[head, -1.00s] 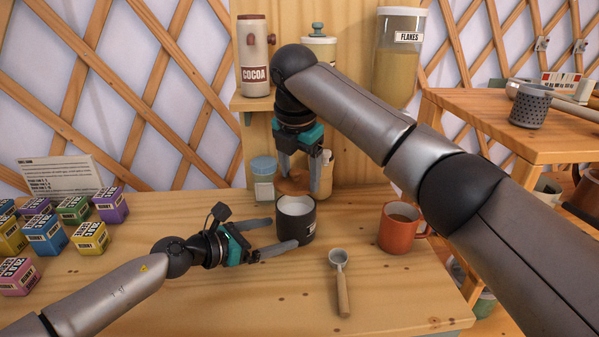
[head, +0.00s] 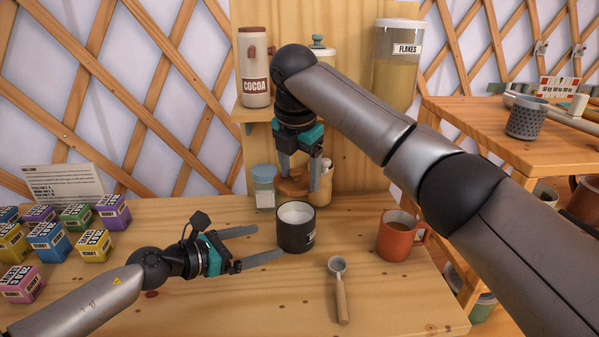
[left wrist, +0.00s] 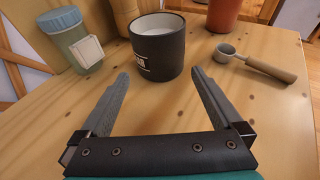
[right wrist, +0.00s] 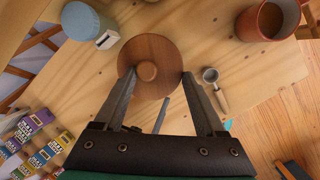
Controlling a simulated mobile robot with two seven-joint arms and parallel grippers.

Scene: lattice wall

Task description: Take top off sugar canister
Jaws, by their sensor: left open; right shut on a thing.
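The black sugar canister (head: 296,238) stands upright on the wooden table, its top off and white contents showing. It also shows in the left wrist view (left wrist: 160,55), beyond the fingertips. My right gripper (head: 299,188) is shut on the round wooden lid (head: 292,186), holding it apart from the canister, above and behind it. In the right wrist view the lid (right wrist: 150,52), with its round knob, is between the fingers and hides what is under it. My left gripper (head: 269,241) is open and empty, left of the canister, its fingers pointing towards it.
An orange mug (head: 399,236) stands to the right, and a scoop (head: 340,290) lies in front. A blue-lidded jar (head: 263,188) stands behind. Several colourful boxes (head: 47,240) are at the left. A shelf above holds the cocoa canister (head: 254,70).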

